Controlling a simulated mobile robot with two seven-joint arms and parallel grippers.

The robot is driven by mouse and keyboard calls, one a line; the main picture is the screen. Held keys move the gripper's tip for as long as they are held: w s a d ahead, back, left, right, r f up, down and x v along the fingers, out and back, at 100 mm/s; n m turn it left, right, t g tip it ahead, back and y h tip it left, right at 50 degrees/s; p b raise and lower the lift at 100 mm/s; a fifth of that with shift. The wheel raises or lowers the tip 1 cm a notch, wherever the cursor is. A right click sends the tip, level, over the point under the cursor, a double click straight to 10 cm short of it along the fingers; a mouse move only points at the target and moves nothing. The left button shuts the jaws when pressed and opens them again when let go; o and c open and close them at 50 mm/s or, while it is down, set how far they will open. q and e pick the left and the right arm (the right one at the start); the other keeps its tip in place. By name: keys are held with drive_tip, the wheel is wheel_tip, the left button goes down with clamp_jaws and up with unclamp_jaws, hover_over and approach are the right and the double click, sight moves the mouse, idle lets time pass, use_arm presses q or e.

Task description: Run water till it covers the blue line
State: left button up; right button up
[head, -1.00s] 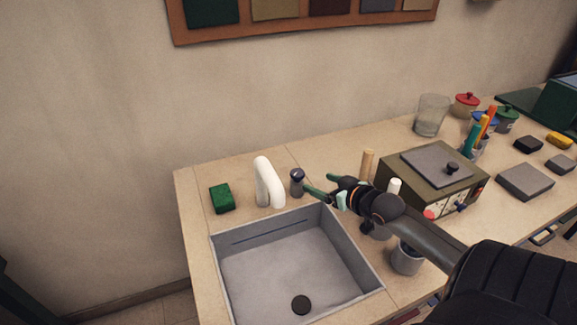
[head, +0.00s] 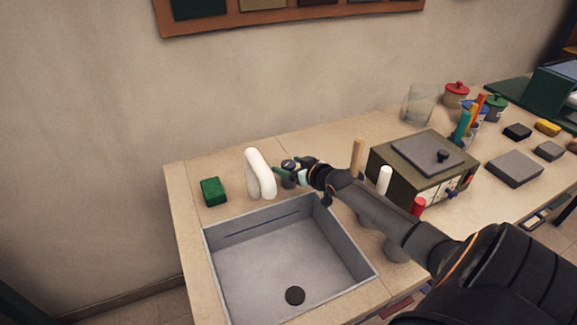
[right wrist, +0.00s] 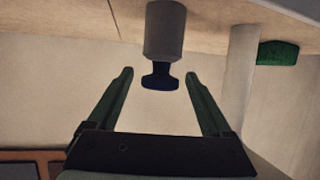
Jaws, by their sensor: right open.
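The grey sink (head: 290,255) has a dark blue line (head: 262,226) along its inner back wall. No water shows in it, and a black round plug or drain (head: 295,296) lies on its floor. The white spout (head: 259,174) stands behind the sink. Right of the spout is a grey tap post with a dark blue handle; the handle (right wrist: 160,79) shows clearly in the right wrist view. My right gripper (right wrist: 160,74) is open, its green fingers on either side of the handle with gaps. In the head view it partly hides the tap. My left gripper is out of view.
A green sponge (head: 213,191) lies left of the spout. Right of my arm are a wooden peg (head: 357,156), a white peg (head: 384,180) and an olive box with a grey lid (head: 425,165). A glass (head: 418,104) stands further back.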

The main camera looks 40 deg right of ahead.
drive_tip(key=shift+w+f, duration=0.1)
drive_tip(key=shift+w, duration=0.25)
clamp_jaws()
idle(0.6)
